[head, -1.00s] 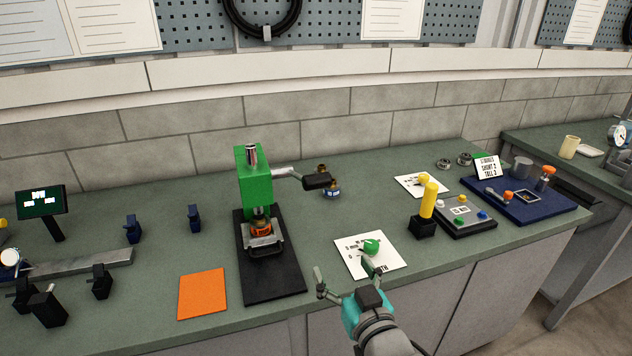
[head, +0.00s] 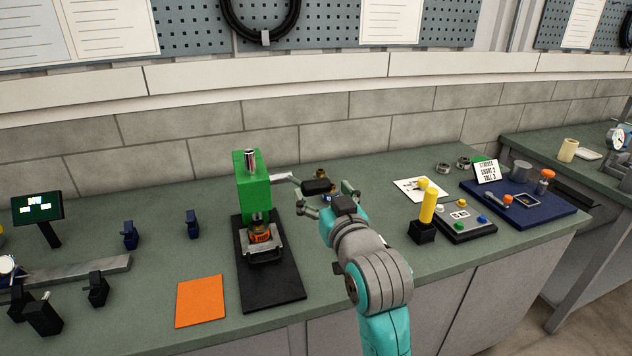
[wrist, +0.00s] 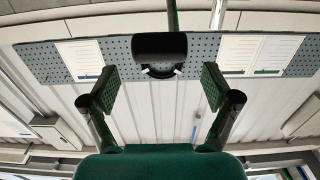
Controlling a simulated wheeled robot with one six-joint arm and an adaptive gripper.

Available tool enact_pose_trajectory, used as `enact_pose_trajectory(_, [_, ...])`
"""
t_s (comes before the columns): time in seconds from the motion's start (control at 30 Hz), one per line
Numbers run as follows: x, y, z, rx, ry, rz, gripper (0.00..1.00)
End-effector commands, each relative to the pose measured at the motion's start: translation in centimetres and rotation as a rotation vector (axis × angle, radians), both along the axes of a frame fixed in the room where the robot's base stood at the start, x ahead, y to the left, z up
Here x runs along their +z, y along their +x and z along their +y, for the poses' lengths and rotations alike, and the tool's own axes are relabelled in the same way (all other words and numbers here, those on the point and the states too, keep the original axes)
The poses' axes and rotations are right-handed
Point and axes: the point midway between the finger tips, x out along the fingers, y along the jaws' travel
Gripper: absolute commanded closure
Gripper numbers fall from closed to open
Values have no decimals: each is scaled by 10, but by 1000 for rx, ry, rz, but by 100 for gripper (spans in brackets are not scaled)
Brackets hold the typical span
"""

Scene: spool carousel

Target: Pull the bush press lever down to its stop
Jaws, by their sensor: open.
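The bush press (head: 252,182) is a green upright press on a black base plate. Its lever (head: 284,177) sticks out to the right and ends in a black grip (head: 316,186). My gripper (head: 326,190) is open at the grip, with one finger to each side of it in the head view. In the wrist view, the black grip (wrist: 160,47) shows centred ahead, in line with the gap between my open fingers (wrist: 160,82). I see no clear contact. An orange-and-black part (head: 259,236) sits under the press ram.
A yellow lever (head: 428,206) in a black block and a button box (head: 467,219) stand to the right. An orange square (head: 201,301) lies front left of the press. A blue tray (head: 530,207) is further right. A small brass part sits behind the grip.

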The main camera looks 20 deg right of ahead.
Motion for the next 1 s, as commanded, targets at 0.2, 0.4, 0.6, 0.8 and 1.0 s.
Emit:
enact_pose_trajectory(0.2, [0, 32, 0, 0, 0, 1, 12])
enact_pose_trajectory(0.4, [0, 45, 0, 0, 0, -1, 12])
enact_pose_trajectory(0.6, [0, 47, 0, 0, 0, -1, 12])
enact_pose_trajectory(0.8, [0, 46, 0, 0, 0, 0, 38])
enact_pose_trajectory(1.0, [0, 46, 0, 0, 0, 0, 88])
